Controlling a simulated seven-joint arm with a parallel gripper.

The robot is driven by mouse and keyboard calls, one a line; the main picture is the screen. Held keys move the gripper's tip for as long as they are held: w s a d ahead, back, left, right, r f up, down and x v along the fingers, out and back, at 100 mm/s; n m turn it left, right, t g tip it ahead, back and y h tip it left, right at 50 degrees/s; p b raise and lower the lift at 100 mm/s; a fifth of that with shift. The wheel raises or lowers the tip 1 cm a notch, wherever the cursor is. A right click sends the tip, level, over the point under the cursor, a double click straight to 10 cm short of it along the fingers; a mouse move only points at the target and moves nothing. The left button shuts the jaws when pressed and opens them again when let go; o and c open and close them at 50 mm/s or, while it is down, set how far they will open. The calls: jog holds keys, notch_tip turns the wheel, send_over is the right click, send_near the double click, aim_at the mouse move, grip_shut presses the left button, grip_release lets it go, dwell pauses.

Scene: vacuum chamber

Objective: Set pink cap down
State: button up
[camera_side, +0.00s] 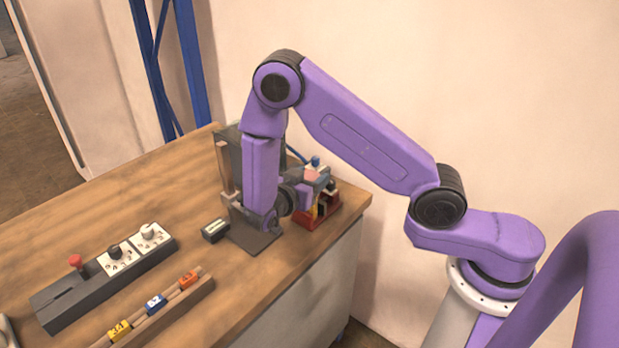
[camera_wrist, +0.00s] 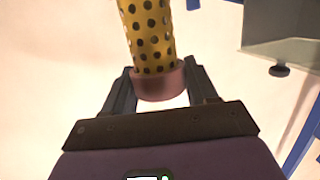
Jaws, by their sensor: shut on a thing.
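The pink cap (camera_wrist: 163,84) shows in the wrist view as a short ring-like piece between the two fingers of my gripper (camera_wrist: 160,88), which is shut on it. A yellow tube with dark round holes (camera_wrist: 149,35) rises from the cap toward the top of the picture. The cap sits around the tube's near end. In the side view my gripper (camera_side: 314,182) is beside the dark upright stand, above the red holder (camera_side: 317,216). A small pink patch shows there, but the fingers and tube are hard to make out.
The dark stand (camera_side: 228,160) with its base plate is close to my wrist. A small black box (camera_side: 215,230) lies beside it. A grey control strip (camera_side: 105,277) and a wooden rack (camera_side: 160,315) with numbered blocks are nearer the front. The wooden tabletop (camera_side: 120,200) has clear room at left.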

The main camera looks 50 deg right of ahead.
jog(key=shift+f, duration=0.2)
jog(key=o, duration=1)
